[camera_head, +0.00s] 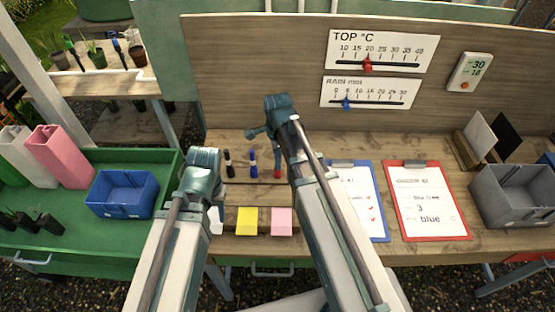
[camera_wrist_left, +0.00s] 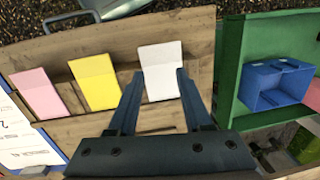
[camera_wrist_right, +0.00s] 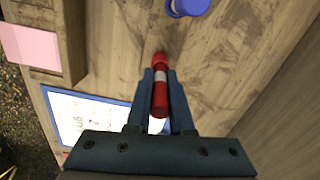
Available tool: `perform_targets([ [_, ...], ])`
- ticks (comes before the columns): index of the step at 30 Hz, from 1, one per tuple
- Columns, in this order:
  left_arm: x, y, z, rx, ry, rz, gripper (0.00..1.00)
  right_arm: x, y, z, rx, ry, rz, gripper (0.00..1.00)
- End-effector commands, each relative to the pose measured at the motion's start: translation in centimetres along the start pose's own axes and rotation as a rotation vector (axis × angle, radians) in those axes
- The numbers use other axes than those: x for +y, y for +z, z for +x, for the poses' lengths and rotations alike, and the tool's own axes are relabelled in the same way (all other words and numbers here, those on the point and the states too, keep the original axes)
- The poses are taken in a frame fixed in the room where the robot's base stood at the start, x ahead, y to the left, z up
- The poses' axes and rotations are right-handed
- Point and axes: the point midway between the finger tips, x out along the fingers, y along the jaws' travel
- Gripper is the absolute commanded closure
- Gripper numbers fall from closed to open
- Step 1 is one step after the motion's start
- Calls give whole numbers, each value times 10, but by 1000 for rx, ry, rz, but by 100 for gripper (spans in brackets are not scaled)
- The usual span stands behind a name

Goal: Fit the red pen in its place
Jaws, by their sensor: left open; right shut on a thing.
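The red pen (camera_wrist_right: 160,92), with a white band, is between the fingers of my right gripper (camera_wrist_right: 160,76), which is shut on it. In the head view the red pen (camera_head: 277,173) shows low beside my right arm, at the right end of the pen row; most of that gripper is hidden. I cannot tell whether its lower end is in a hole or above the wood. A blue pen (camera_head: 253,163) and a black pen (camera_head: 229,163) stand upright to its left. My left gripper (camera_wrist_left: 157,78) is open and empty, above the white note pad (camera_wrist_left: 160,72).
Yellow (camera_head: 247,221) and pink (camera_head: 281,221) pads lie right of the white one. A blue clipboard (camera_head: 377,205) and red clipboard (camera_head: 405,165) lie to the right. A grey bin (camera_head: 513,197) is far right; a blue bin (camera_head: 121,211) sits on the green tray.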

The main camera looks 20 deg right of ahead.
Motion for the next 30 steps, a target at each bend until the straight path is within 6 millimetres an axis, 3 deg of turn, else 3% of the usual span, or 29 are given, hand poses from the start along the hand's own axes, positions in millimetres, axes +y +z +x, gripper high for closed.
perform_targets([
  [7,0,0,1,0,0,0,50,0,0,1,0,0,0,100],
  [8,0,0,1,0,0,0,50,0,0,1,0,0,0,76],
  [13,0,0,1,0,0,0,50,0,0,1,0,0,0,46],
  [23,0,0,0,0,0,-1,50,0,0,0,0,0,0,45],
  [30,-1,1,-12,0,0,-1,50,0,0,-12,0,0,0,45],
])
